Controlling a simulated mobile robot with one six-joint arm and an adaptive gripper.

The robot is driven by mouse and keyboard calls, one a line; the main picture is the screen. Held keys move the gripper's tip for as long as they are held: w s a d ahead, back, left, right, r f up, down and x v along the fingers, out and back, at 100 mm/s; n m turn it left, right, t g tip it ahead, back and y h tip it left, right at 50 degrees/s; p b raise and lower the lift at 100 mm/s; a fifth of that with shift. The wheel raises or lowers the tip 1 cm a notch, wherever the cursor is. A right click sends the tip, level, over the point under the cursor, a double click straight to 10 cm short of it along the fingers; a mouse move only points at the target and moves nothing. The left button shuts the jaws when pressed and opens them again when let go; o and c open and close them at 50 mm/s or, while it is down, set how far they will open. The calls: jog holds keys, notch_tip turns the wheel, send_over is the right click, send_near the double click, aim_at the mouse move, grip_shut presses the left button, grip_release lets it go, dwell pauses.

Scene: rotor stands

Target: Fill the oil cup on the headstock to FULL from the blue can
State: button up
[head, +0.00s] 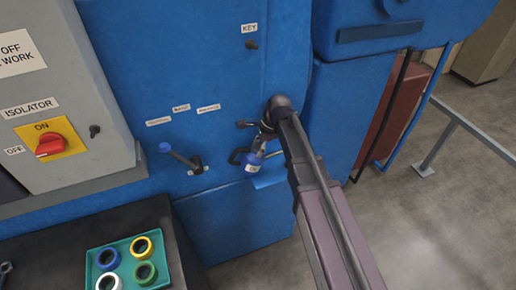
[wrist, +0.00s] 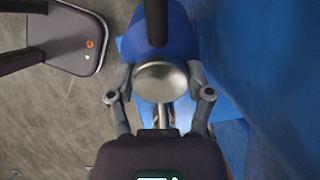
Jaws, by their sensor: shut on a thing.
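The blue can (head: 252,166) hangs in front of the blue headstock (head: 225,75), just above a small blue ledge. My gripper (head: 261,138) is at the can's upper part, and the wrist above it hides part of the fingers. In the wrist view, my gripper (wrist: 160,97) has its two fingers on either side of the blue can (wrist: 182,38), shut on it. A shiny round metal part and a dark bar show at the can there. I cannot make out the oil cup or its FULL mark in either view. I cannot tell whether the can touches the ledge.
A lever with a blue knob (head: 165,148) sticks out left of the can. A grey isolator cabinet (head: 75,90) stands at the left. A green tray (head: 98,256) with coloured rings lies on a dark bench. A grey rail (head: 440,145) stands at the right over open floor.

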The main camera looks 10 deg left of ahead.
jog(key=shift+d+f+g+y+b, duration=0.1)
jog(key=shift+f+g+y+b, duration=0.2)
jog(key=shift+y+b, duration=0.3)
dwell(1.0)
jog(key=shift+w+d+r, duration=0.1)
jog(key=shift+r, duration=0.3)
jog(key=shift+w+d+r+g+y, duration=0.15)
jog(key=shift+d+r+g+y, duration=0.2)
jog(key=shift+r+y, duration=0.35)
jog(key=shift+w+d+r+g+y, duration=0.15)
jog(key=shift+d+r+g+y, duration=0.15)
jog(key=shift+r+y, duration=0.35)
dwell(0.3)
jog(key=shift+a+f, duration=0.1)
dwell(3.9)
jog(key=shift+s+a+f+t+h, duration=0.15)
jog(key=shift+a+f+t+h, duration=0.1)
jog(key=shift+f+h, duration=0.25)
